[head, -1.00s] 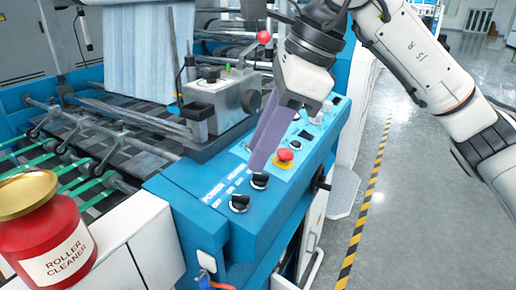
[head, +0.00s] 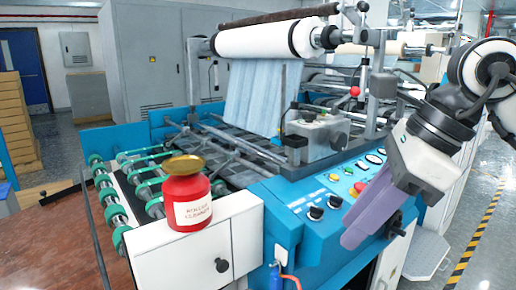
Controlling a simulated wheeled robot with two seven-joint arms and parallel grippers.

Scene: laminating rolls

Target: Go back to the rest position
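My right gripper (head: 350,240) comes in from the right and hangs in front of the blue control panel (head: 325,200). Its purple fingers point down and to the left and show as one slab with no gap, and nothing is held in them. It covers part of the panel's right side. The panel carries black knobs (head: 316,213), a red button (head: 359,188) and several small buttons. My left gripper is not in view.
A red roller cleaner jar (head: 187,205) with a gold lid stands on the white cabinet (head: 240,235). A white roll (head: 265,40) feeds pale blue film into the machine. Yellow-black floor tape (head: 475,235) marks open floor at right.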

